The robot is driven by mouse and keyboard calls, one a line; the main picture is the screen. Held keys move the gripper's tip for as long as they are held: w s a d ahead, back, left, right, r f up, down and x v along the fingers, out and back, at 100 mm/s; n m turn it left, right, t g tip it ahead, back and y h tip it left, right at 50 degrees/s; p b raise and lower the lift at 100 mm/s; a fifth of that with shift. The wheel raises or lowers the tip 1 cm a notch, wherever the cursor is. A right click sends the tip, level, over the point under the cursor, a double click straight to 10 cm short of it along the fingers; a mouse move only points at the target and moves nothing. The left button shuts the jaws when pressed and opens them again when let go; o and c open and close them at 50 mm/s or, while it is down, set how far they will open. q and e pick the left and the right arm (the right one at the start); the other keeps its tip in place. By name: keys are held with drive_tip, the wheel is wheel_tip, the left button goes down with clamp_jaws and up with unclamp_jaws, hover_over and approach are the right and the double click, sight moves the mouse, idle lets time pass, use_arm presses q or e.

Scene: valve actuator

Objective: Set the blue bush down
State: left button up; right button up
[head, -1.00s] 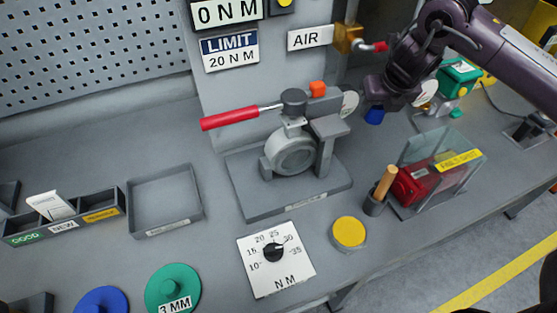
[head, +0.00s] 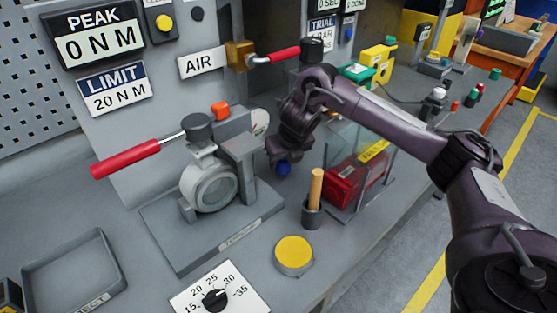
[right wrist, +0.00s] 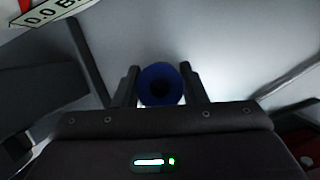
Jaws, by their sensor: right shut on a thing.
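The blue bush (head: 283,169) is in my right gripper (head: 284,160), at the end of the dark arm in the head view. The gripper is between the grey valve fixture and the clear guard. I cannot tell how high the bush is above the bench. My left gripper is not in view.
The valve fixture (head: 213,189) with a red lever (head: 125,159) stands left of the gripper. A wooden-handled tool (head: 315,188) in a holder and a clear guard (head: 372,155) over a red block stand right. A yellow disc (head: 294,254) lies in front.

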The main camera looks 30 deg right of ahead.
drive_tip(key=w, duration=0.1)
drive_tip(key=w+f+p, duration=0.1)
drive_tip(key=shift+w, duration=0.3)
drive_tip(key=shift+s+d+f, duration=0.1)
drive_tip(key=shift+f, duration=0.2)
drive_tip(key=o, duration=1)
drive_tip(key=shift+o, duration=0.2)
drive_tip(key=shift+r, duration=0.1)
